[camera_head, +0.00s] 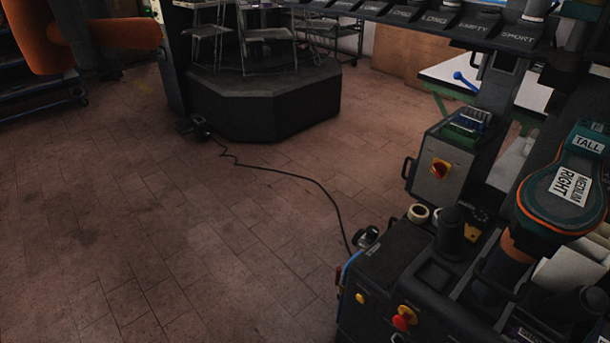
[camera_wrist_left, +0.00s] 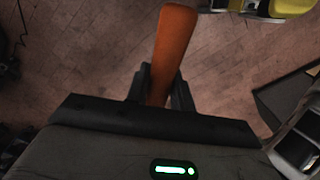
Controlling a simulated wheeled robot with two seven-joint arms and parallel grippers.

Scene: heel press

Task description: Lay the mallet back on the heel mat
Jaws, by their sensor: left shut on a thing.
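My left gripper (camera_wrist_left: 160,92) is shut on the orange handle of the mallet (camera_wrist_left: 173,42) in the left wrist view. The handle stands out past the dark fingers, over the tiled floor. The mallet's head cannot be made out in that view. In the head view, a large orange shape (camera_head: 115,35) at the upper left appears to be the held mallet, raised above the floor. Dark parts beside it are hard to tell apart from the background. I cannot make out the heel mat in either view. My right gripper is not in view.
A dark machine (camera_head: 395,285) with knobs and a tape roll stands at the lower right. A teal shoe form (camera_head: 560,195) labelled TALL and MEDIUM RIGHT is above it. A black octagonal base (camera_head: 265,105) stands behind. A cable (camera_head: 290,175) crosses the otherwise open floor.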

